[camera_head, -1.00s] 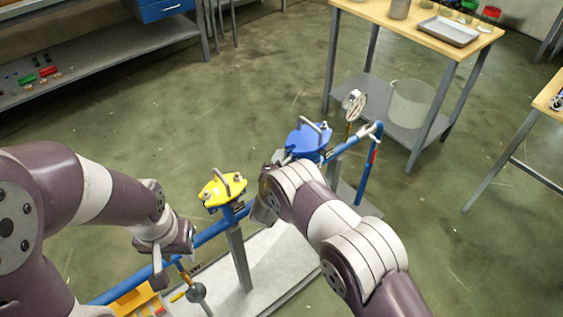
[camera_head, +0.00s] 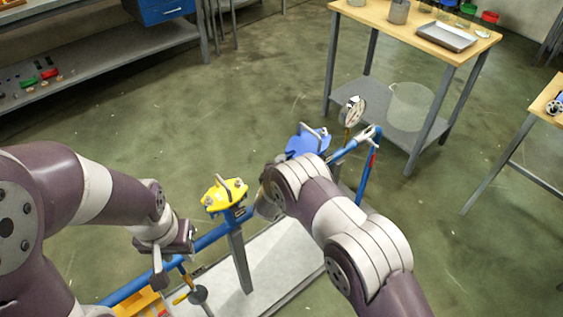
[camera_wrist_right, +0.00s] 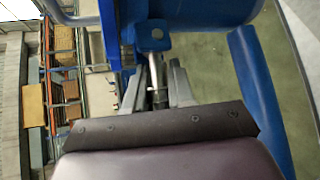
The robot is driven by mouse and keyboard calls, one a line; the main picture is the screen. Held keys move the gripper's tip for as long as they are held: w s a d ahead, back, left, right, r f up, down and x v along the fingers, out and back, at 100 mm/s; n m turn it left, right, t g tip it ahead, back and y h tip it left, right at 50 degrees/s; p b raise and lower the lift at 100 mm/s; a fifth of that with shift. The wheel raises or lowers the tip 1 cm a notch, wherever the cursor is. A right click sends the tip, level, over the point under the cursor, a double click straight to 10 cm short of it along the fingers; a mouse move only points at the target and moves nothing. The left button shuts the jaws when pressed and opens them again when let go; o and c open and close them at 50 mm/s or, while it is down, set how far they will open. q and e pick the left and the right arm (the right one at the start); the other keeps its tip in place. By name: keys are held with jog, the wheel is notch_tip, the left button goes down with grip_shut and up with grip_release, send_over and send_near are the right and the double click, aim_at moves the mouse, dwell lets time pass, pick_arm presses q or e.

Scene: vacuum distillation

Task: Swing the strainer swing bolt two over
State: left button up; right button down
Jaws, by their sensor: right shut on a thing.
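The blue strainer cover (camera_head: 303,146) with its bar handle sits on the blue pipe run in the head view, partly hidden by my right arm. In the right wrist view, a metal swing bolt (camera_wrist_right: 157,88) stands between the fingers of my right gripper (camera_wrist_right: 156,78), just below a blue lug (camera_wrist_right: 153,33). The gripper is shut on this bolt. In the head view its fingers are hidden behind the wrist. My left gripper (camera_head: 160,272) hangs beside the pipe at lower left, apart from the strainer; its finger gap does not show clearly.
A yellow cover (camera_head: 225,194) with a handle stands on the pipe between my arms. A wooden-topped table (camera_head: 425,36) with a tray (camera_head: 446,35) stands at the back right. The floor at centre back is clear.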

jog(key=shift+w+d+r+m+g+y+p, duration=0.1)
jog(key=shift+r+m+g+y+p, duration=0.8)
jog(key=shift+g+p, duration=0.65)
jog(key=shift+f, duration=0.15)
jog(key=c, duration=1.2)
grip_release()
